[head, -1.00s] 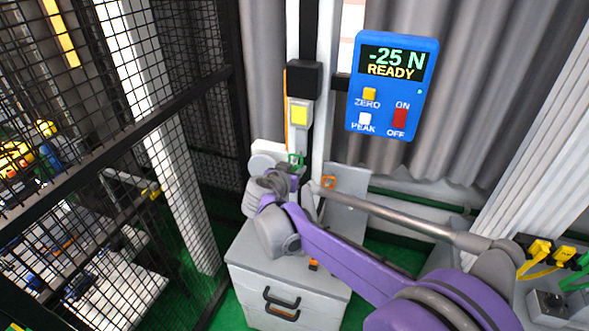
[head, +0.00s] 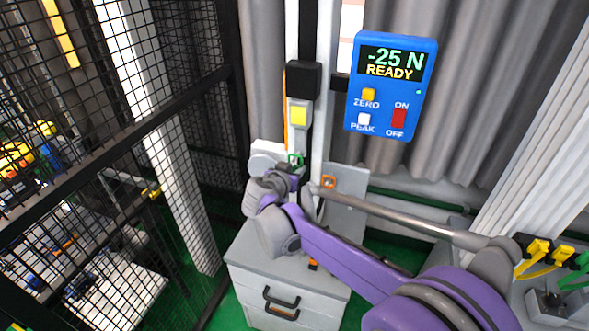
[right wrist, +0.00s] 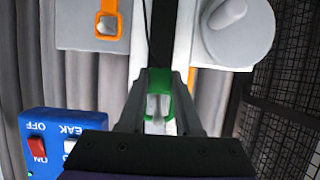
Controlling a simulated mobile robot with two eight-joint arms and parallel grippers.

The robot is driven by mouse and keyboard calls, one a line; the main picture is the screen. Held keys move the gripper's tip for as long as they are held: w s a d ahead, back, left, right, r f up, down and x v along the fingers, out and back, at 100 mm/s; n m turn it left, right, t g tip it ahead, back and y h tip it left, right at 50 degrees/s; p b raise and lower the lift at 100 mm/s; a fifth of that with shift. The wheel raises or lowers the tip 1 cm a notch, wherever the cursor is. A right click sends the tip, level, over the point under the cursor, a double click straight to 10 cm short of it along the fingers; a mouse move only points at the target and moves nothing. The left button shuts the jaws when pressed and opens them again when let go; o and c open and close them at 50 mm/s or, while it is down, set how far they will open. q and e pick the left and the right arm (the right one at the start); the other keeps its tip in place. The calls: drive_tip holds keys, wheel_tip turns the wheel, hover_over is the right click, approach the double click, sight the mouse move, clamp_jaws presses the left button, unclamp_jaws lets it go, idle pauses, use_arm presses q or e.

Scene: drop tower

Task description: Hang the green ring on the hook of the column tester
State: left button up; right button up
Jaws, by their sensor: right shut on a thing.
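The green ring (head: 296,159) is at the tip of my right gripper (head: 291,168), in front of the column tester (head: 299,113). In the right wrist view the green ring (right wrist: 153,122) stands between the two fingers of my right gripper (right wrist: 158,100), which is shut on it. A pale grey metal piece, perhaps the hook (right wrist: 158,105), shows through the ring's opening. I cannot tell whether the ring is around it or only in front of it. The arm and gripper hide the lower column in the head view. My left gripper is not in view.
The blue display box (head: 391,86) reads -25 N READY. An orange ring (head: 329,182) is on a grey plate right of the gripper. A grey drawer cabinet (head: 285,285) stands below. A black mesh fence (head: 215,150) stands to the left.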

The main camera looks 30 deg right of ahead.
drive_tip(key=o, duration=0.7)
drive_tip(key=v, duration=1.1)
drive_tip(key=s+a+f+n+g+y, duration=0.1)
drive_tip(key=s+a+f+n+y, duration=0.1)
drive_tip(key=s+f, duration=0.3)
drive_tip(key=s+a+f+n+g+y, duration=0.1)
drive_tip(key=s+a+f+n+y, duration=0.2)
drive_tip(key=s, duration=0.5)
drive_tip(key=s+a+f+n+y, duration=0.3)
drive_tip(key=s+f+n+y, duration=0.1)
drive_tip(key=s+f, duration=0.3)
drive_tip(key=shift+s+a+f+n+g+y, duration=0.15)
drive_tip(key=shift+s+f+n+g+y, duration=0.2)
drive_tip(key=shift+f+y, duration=0.3)
drive_tip(key=shift+w+r, duration=0.1)
drive_tip(key=shift+w, duration=0.05)
